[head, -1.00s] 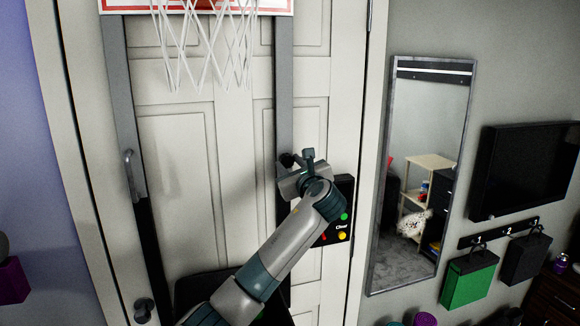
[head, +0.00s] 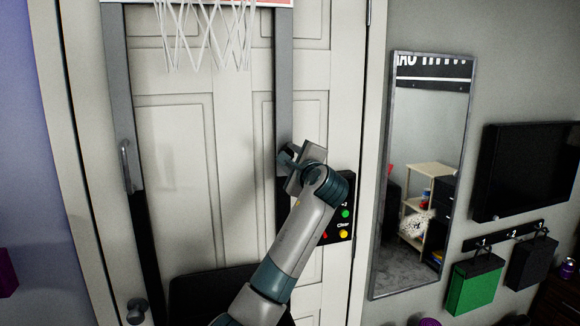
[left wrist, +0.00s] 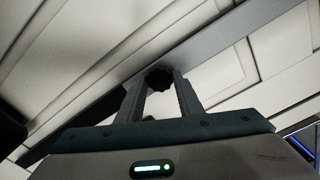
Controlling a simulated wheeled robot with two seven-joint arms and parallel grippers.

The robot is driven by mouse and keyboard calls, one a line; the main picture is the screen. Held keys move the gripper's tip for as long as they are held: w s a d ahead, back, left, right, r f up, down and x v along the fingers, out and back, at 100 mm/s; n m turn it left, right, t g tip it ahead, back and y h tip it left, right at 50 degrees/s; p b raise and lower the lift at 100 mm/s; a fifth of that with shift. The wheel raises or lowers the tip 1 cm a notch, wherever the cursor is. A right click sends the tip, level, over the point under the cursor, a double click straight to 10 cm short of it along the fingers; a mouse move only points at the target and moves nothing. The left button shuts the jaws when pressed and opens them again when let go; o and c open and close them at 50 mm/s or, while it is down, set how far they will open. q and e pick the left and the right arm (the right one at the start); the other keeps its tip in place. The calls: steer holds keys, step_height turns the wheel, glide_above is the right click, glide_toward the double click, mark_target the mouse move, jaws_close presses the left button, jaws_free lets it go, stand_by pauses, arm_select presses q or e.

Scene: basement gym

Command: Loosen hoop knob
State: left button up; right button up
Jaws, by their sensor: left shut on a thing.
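The hoop's white net (head: 205,38) hangs below the red-edged backboard (head: 190,1) at the top of the head view. It stands between two grey vertical rails, and the right rail (head: 284,75) runs down to my left gripper. My left gripper (head: 286,156) is at that rail. In the left wrist view its two fingers (left wrist: 160,84) are shut on a small black lobed knob (left wrist: 158,75) on the rail (left wrist: 215,40). The gripper and wrist hide the knob in the head view. My right gripper is not in view.
A black button panel (head: 344,195) with coloured buttons is just right of my left wrist. A handle (head: 126,165) is on the left rail. A framed mirror (head: 375,230), a dark screen (head: 525,170) and hanging green (head: 474,285) and black boxes are farther right.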

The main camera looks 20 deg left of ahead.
arm_select(q)
steer(key=shift+f+n+b, duration=0.1)
steer(key=shift+n+b, duration=2.55)
steer(key=shift+n, duration=1.35)
steer(key=o, duration=1.1)
steer(key=shift+c, duration=0.2)
steer(key=shift+s, duration=0.1)
